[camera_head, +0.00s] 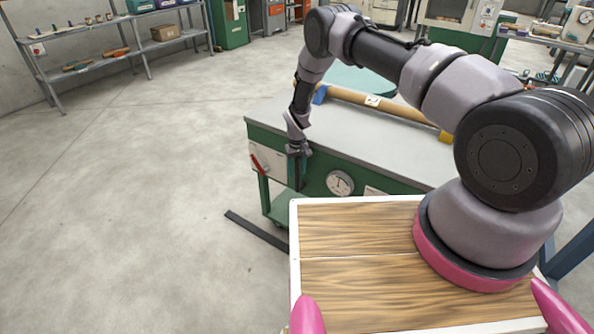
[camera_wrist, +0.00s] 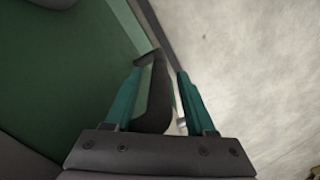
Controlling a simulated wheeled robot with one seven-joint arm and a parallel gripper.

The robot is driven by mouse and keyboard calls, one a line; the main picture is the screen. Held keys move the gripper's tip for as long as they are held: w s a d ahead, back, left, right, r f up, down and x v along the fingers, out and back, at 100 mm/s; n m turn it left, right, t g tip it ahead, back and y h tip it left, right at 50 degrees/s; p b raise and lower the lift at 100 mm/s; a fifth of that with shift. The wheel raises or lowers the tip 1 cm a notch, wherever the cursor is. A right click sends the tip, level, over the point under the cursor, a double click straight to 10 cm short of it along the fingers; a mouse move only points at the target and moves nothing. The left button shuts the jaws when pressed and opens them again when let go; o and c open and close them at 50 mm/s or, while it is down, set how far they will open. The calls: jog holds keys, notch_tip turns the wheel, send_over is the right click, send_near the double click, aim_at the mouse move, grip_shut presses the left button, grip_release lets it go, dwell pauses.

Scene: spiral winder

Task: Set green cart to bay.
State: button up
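A low green platform (camera_head: 277,208) on a caster shows under the near left end of a green bench with a grey top (camera_head: 345,133). I cannot tell whether the platform and bench are one cart. My gripper (camera_head: 297,170) points down beside the bench's front left part, right of a red lever (camera_head: 257,163). In the wrist view, its two teal fingers (camera_wrist: 160,95) stand apart on either side of a dark upright piece (camera_wrist: 160,100). A narrow gap shows on the piece's right side. Green panel lies left, floor right. No bay is clearly identifiable.
A dark strip (camera_head: 257,231) lies on the floor left of the bench. My wooden-topped deck fills the lower right. A long tan tube (camera_head: 375,103) lies on the bench, above a round dial (camera_head: 340,183). Shelves (camera_head: 110,55) stand back left. The left floor is clear.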

jog(key=shift+r, duration=0.1)
notch_tip(320, 180, up, 11)
jog(key=shift+f, duration=0.2)
dwell(0.5)
